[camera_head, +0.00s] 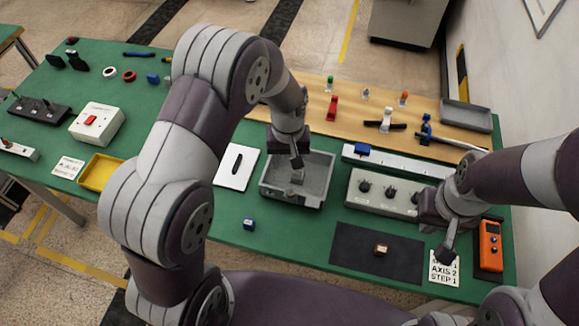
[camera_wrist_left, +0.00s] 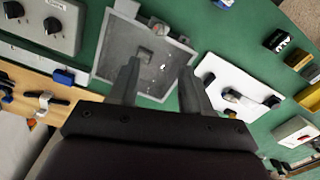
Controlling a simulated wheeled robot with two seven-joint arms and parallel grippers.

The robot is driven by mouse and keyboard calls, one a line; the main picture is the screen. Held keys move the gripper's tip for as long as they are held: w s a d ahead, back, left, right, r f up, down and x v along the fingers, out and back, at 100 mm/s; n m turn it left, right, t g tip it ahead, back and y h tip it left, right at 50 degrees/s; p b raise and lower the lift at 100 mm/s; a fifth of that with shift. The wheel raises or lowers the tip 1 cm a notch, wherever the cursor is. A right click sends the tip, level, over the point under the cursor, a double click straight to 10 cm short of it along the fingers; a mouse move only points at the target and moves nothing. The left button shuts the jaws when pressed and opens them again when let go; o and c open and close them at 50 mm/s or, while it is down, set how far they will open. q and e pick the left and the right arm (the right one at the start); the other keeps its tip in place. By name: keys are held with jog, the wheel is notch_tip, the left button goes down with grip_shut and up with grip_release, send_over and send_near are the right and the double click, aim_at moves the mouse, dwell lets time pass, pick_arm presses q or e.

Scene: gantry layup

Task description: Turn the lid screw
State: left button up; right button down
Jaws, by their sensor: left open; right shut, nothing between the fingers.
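A grey square box (camera_head: 265,192) sits on the green table in the middle of the head view; it also shows in the left wrist view (camera_wrist_left: 105,66). A small grey block (camera_wrist_left: 145,57) is inside its rim. A small grey round knob (camera_wrist_left: 158,28) is at the box edge; I cannot tell whether it is the lid screw. My left gripper (camera_head: 297,163) is over the box, pointing down, its fingers open (camera_wrist_left: 160,68) with nothing held. My right gripper (camera_head: 447,254) is shut and empty, near the white step card (camera_head: 444,268) at the right.
A white plate with a black bar (camera_head: 232,181) lies left of the box. A grey knob panel (camera_head: 380,205) and a dark mat (camera_head: 350,262) are right. An orange device (camera_head: 490,246) lies far right.

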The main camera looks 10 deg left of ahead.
aim_at(290, 192)
pick_arm(q)
jog(key=f+p, duration=0.1)
jog(key=f, duration=0.6)
jog(key=f+p, duration=0.1)
jog(key=f, duration=0.2)
jog(key=shift+s+d+f+p, duration=0.3)
jog(key=shift+s, duration=0.1)
jog(key=shift+s+f, duration=0.1)
jog(key=shift+f, duration=0.2)
jog(key=shift+s+d+f, duration=0.15)
jog(key=shift+s+d, duration=0.15)
jog(key=shift+s, duration=0.05)
jog(key=shift+w, duration=0.1)
jog(key=shift+w+a+f, duration=0.1)
jog(key=shift+a+f, duration=0.05)
jog(key=c, duration=0.5)
grip_shut()
pick_arm(e)
jog(key=r, duration=0.1)
jog(key=s+d+r, duration=0.1)
jog(key=r, duration=0.1)
jog(key=shift+d, duration=0.15)
